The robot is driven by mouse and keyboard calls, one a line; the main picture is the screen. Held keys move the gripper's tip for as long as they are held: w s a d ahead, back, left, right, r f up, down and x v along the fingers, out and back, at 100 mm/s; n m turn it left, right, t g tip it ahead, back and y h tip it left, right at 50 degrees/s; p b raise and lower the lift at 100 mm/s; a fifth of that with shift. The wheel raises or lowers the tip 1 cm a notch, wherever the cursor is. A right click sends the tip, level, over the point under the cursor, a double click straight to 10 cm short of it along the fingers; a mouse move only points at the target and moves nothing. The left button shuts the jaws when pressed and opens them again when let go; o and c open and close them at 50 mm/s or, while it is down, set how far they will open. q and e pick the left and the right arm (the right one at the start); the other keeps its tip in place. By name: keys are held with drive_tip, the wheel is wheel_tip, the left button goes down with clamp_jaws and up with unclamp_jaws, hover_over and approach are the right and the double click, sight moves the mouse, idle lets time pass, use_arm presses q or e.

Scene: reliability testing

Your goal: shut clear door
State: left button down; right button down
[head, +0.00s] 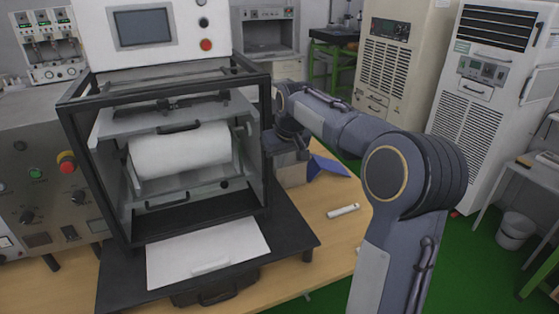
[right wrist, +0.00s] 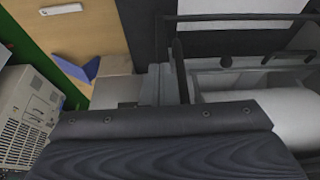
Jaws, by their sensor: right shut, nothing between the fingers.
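The clear door is hard to make out because its pane is see-through. A black-framed front (head: 268,165) surrounds the machine's white roll (head: 180,151), and I cannot tell how far any door stands from shut. My right gripper (head: 297,153) is at the right side of this frame, close to its right upright. Its fingers are shut and empty; whether they touch the frame is unclear. In the right wrist view, the gripper (right wrist: 160,84) is partly hidden by my wrist, beside a dark upright bar (right wrist: 181,70) and the white roll (right wrist: 265,115). My left gripper is not in view.
A white sheet (head: 207,252) lies on the black base in front of the machine. A blue object (head: 330,167) and a white handle-like piece (head: 343,211) are on the wooden table to the right. Control panels with a red knob (head: 66,163) stand at left.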

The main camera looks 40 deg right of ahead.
drive_tip(key=v, duration=0.8)
drive_tip(key=shift+w+r, duration=0.2)
drive_tip(key=shift+r, duration=0.1)
drive_tip(key=s+a+f+y, duration=0.1)
drive_tip(key=s+a+f, duration=0.4)
drive_tip(key=s, duration=0.3)
drive_tip(key=s+a+f+t+y, duration=0.1)
drive_tip(key=s+a+f+y, duration=0.1)
drive_tip(key=s+a+f, duration=0.4)
drive_tip(key=s+a+f+y, duration=0.1)
drive_tip(key=s+a+f, duration=0.4)
drive_tip(key=s+a, duration=0.4)
drive_tip(key=shift+s+f+n+y, duration=0.3)
drive_tip(key=shift+s+f+y, duration=0.1)
drive_tip(key=shift+s, duration=0.75)
